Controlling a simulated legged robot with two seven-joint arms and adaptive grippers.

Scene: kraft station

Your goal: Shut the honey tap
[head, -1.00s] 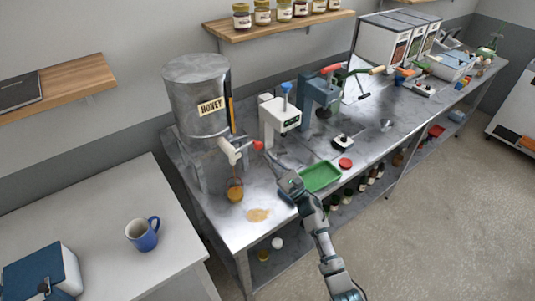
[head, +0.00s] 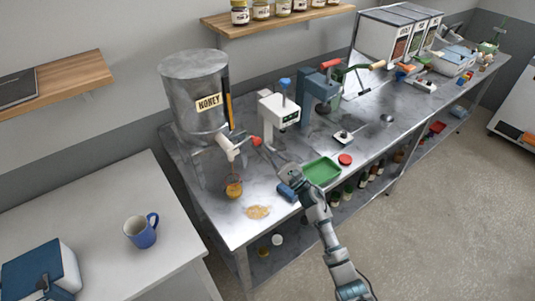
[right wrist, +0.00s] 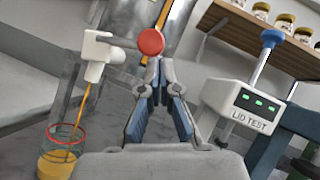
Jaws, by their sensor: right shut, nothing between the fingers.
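The steel honey tank (head: 196,95) has a white tap (head: 228,145) with a lever ending in a red knob (head: 256,141). In the right wrist view the tap (right wrist: 97,52) runs: a thin amber stream falls into a glass jar (right wrist: 57,158) with a red rim, partly full of honey. The jar (head: 234,187) stands under the tap in the head view. My right gripper (head: 271,154) is shut and empty, just right of the knob. In the right wrist view the knob (right wrist: 150,41) is just beyond my fingertips; contact is unclear. My left gripper is out of view.
A white lid tester (head: 279,110) stands behind my gripper. A green tray (head: 322,171) and a red lid (head: 345,159) lie to the right. A blue mug (head: 141,231) stands on the left table.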

